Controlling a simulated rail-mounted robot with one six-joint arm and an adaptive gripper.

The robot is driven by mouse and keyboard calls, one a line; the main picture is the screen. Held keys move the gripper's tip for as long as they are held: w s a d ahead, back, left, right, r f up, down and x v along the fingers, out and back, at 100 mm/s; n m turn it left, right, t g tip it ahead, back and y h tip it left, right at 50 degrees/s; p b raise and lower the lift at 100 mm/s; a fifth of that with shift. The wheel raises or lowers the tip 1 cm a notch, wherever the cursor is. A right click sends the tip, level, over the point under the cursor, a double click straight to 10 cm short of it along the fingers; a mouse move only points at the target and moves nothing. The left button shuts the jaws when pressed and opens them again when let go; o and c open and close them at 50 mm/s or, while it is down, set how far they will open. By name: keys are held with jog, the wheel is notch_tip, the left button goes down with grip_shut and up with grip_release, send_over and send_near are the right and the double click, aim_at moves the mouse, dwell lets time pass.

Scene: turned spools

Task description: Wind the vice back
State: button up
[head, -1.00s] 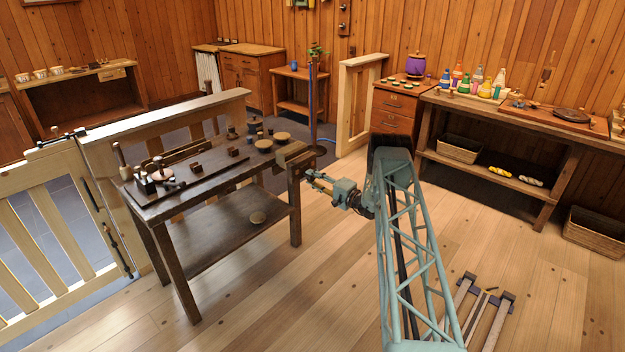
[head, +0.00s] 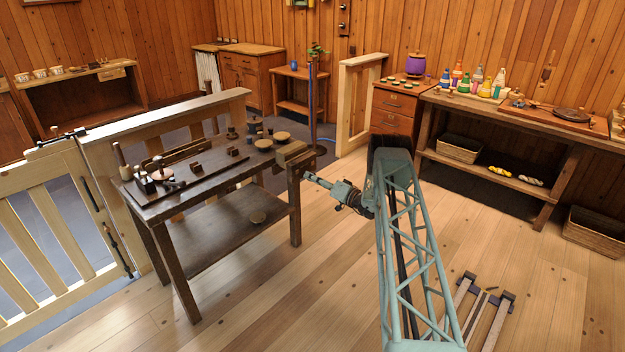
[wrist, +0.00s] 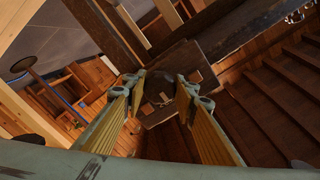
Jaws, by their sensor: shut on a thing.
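The vice (head: 292,154) sits at the right end of the dark workbench, with a pale wooden block at the top and a dark jaw below it. My gripper (head: 308,178) reaches in from the right at the vice's outer face, below the bench top. In the wrist view my two fingers (wrist: 160,88) stand on either side of a dark, rounded part, the vice handle (wrist: 161,91), and are shut on it. The handle is small and dark, and its exact angle is hard to tell. In the head view my gripper hides it.
The workbench (head: 205,185) carries small wooden pieces, a long rack and round discs. Pale gate panels (head: 45,225) stand behind and left of it. Wooden clamps (head: 475,310) lie on the floor at lower right.

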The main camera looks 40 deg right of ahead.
jog(key=n, duration=0.6)
jog(key=shift+w, duration=0.1)
jog(key=n, duration=0.5)
jog(key=shift+d+n, duration=0.1)
jog(key=shift+n, duration=0.2)
jog(key=shift+c, duration=0.2)
dwell(0.3)
jog(key=o, duration=0.9)
jog(key=shift+f, duration=0.1)
jog(key=shift+r, duration=5)
